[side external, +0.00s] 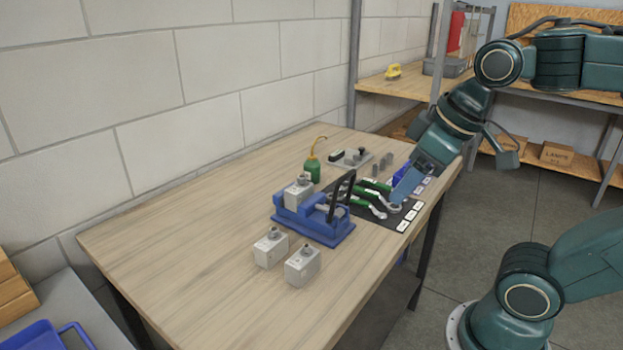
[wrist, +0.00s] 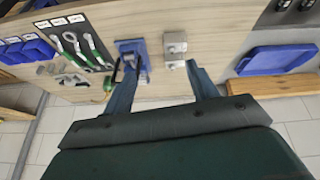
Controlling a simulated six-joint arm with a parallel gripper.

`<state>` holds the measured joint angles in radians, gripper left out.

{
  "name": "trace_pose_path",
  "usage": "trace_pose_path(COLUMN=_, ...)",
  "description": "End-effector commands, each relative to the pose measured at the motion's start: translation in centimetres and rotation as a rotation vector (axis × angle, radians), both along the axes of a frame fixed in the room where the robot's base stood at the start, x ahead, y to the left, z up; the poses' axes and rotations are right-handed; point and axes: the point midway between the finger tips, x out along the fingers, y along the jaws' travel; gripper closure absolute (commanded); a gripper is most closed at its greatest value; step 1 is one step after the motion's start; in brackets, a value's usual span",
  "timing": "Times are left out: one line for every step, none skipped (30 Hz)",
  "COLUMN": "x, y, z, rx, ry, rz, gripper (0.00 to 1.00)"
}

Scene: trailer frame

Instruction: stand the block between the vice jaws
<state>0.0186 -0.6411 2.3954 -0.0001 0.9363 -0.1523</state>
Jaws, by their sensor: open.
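The blue vice (side external: 320,232) with a black handle stands mid-table; it also shows in the wrist view (wrist: 127,46). A grey block with a round knob (side external: 297,192) is upright at the vice's far left end; I cannot tell whether it is between the jaws. Two similar grey blocks, one left (side external: 270,248) and one right (side external: 302,266), stand upright on the table in front of the vice. My gripper (side external: 400,196) is to the right of the vice, over the tool mat. In the wrist view my gripper (wrist: 168,70) has its fingers spread and empty.
Green-handled spanners (side external: 378,208) lie on a dark mat with white labels, right of the vice. A green oil can (side external: 312,167) stands behind the vice. A blue tray (wrist: 276,60) shows in the wrist view. The table's left part is clear, beside a block wall.

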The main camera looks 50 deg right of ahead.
Motion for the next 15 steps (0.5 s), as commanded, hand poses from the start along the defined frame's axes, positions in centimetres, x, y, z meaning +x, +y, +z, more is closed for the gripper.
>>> trace_pose_path(x=-0.8, y=0.1, z=-0.5, rx=0.016, ry=-0.013, rz=-0.028, gripper=0.42)
trace_pose_path(x=-1.2, y=0.2, z=-0.7, rx=0.025, ry=-0.019, rz=-0.044, gripper=0.42)
trace_pose_path(x=-1.6, y=0.2, z=-1.0, rx=0.037, ry=-0.025, rz=-0.065, gripper=0.42)
trace_pose_path(x=-1.8, y=0.3, z=-1.2, rx=0.045, ry=-0.030, rz=-0.078, gripper=0.42)
trace_pose_path(x=-2.0, y=0.3, z=-1.4, rx=0.051, ry=-0.033, rz=-0.088, gripper=0.42)
trace_pose_path(x=-2.2, y=0.3, z=-1.5, rx=0.059, ry=-0.037, rz=-0.100, gripper=0.42)
trace_pose_path(x=-2.3, y=0.4, z=-1.6, rx=0.063, ry=-0.040, rz=-0.106, gripper=0.42)
trace_pose_path(x=-2.4, y=0.4, z=-1.7, rx=0.066, ry=-0.041, rz=-0.111, gripper=0.42)
trace_pose_path(x=-2.5, y=0.4, z=-1.8, rx=0.068, ry=-0.041, rz=-0.116, gripper=0.42)
trace_pose_path(x=-2.6, y=0.4, z=-1.9, rx=0.069, ry=-0.042, rz=-0.118, gripper=0.42)
trace_pose_path(x=-2.6, y=0.4, z=-1.9, rx=0.070, ry=-0.042, rz=-0.119, gripper=0.42)
trace_pose_path(x=-2.6, y=0.4, z=-1.9, rx=0.071, ry=-0.042, rz=-0.120, gripper=0.42)
trace_pose_path(x=-2.6, y=0.4, z=-1.9, rx=0.071, ry=-0.042, rz=-0.120, gripper=0.42)
trace_pose_path(x=-2.6, y=0.4, z=-1.9, rx=0.070, ry=-0.041, rz=-0.119, gripper=0.42)
trace_pose_path(x=-2.6, y=0.4, z=-1.8, rx=0.069, ry=-0.041, rz=-0.119, gripper=0.42)
